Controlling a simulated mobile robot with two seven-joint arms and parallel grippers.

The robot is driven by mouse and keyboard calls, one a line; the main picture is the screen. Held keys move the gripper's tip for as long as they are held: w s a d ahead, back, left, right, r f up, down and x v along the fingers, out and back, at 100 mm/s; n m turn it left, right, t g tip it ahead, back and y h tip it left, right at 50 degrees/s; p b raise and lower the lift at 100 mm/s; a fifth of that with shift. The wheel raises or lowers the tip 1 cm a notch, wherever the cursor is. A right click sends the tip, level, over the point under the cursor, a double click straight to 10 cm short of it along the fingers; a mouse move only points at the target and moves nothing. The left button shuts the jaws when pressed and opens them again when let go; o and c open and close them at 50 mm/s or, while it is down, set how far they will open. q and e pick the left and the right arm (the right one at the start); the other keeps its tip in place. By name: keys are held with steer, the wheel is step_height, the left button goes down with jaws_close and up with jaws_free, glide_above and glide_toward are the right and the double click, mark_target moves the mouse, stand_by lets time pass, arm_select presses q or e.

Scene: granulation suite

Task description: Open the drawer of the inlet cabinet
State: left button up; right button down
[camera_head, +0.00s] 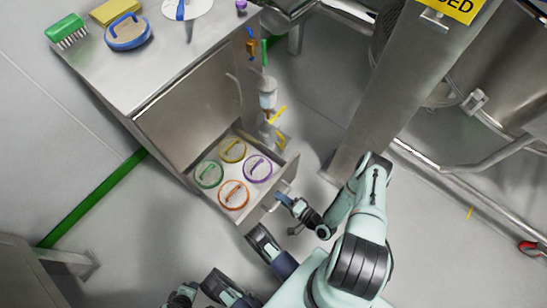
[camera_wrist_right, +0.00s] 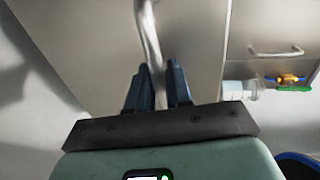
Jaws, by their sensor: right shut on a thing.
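The inlet cabinet (camera_head: 190,112) is a steel cabinet in the upper left of the head view. Its drawer (camera_head: 282,166) stands pulled out at the lower front, its inside showing. Several round lids with coloured rims and handles, such as a green one (camera_head: 208,174) and an orange one (camera_head: 234,194), lie in it. My right gripper (camera_head: 284,200) is at the drawer's front, shut on the bar handle (camera_head: 284,186). In the right wrist view the handle (camera_wrist_right: 148,32) runs down between the two dark fingers (camera_wrist_right: 157,84).
A green brush (camera_head: 66,31), a blue-rimmed round lid (camera_head: 129,33) and a yellow block (camera_head: 115,10) lie on the cabinet top. A steel post (camera_head: 385,90) stands right of the drawer, close to my right arm. Bottles and tools hang on the cabinet's side.

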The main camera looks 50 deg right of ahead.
steer(key=shift+f+v, duration=0.25)
steer(key=shift+v, duration=0.95)
steer(key=shift+s, duration=0.1)
steer(key=c, duration=1.2)
jaws_free()
steer(key=shift+s, duration=0.1)
